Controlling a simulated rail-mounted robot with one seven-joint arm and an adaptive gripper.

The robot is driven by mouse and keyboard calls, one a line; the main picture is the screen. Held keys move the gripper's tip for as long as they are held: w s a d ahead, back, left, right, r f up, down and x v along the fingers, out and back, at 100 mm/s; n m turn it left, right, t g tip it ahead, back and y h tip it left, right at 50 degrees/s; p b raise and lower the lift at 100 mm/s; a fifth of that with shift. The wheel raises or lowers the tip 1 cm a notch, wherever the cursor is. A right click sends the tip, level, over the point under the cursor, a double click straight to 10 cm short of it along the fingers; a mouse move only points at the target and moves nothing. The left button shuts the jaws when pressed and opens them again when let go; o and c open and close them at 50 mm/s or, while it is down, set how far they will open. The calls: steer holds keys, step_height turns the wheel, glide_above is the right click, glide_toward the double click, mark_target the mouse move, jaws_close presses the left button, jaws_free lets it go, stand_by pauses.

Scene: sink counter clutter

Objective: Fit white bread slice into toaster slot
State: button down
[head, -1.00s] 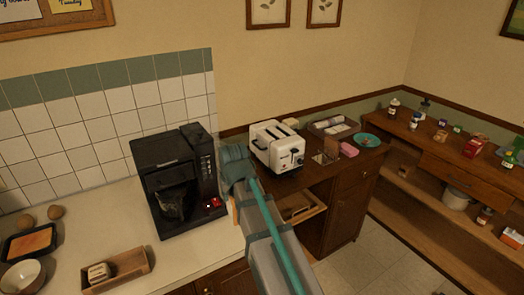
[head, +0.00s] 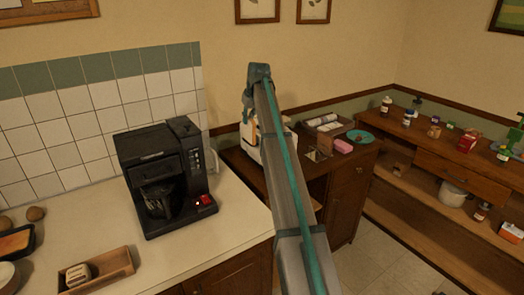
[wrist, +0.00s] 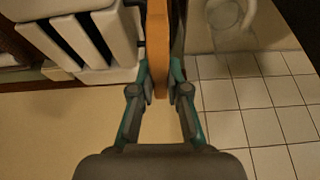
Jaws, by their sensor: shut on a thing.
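The white toaster (head: 247,150) stands on the wooden cabinet, partly hidden behind my arm in the head view. In the wrist view, the toaster (wrist: 85,35) is at the upper left, with its long dark slots showing. My gripper (wrist: 161,88) is shut on the white bread slice (wrist: 158,45), seen edge-on as an upright orange-brown strip. In the wrist view the slice is to the right of the toaster's slots, not over them. In the head view my arm hides most of the gripper; I cannot tell its height above the toaster.
A black coffee machine (head: 165,175) stands on the counter left of my arm. A pink item (head: 342,146) and a teal plate (head: 361,136) lie right of the toaster. The wall is close behind.

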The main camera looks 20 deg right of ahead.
steer(key=w+d+r+b, duration=0.2)
steer(key=w+d+r, duration=0.1)
steer(key=w+d, duration=0.5)
step_height(320, 180, down, 10)
steer(key=s+d+p, duration=0.1)
steer(key=p, duration=0.2)
steer(key=shift+s+r+n, duration=0.15)
steer(key=shift+n, duration=0.15)
steer(key=c, duration=1.2)
jaws_free()
steer(key=shift+o, duration=0.2)
steer(key=b+v, duration=0.2)
steer(key=v, duration=1)
steer(key=shift+d, duration=0.1)
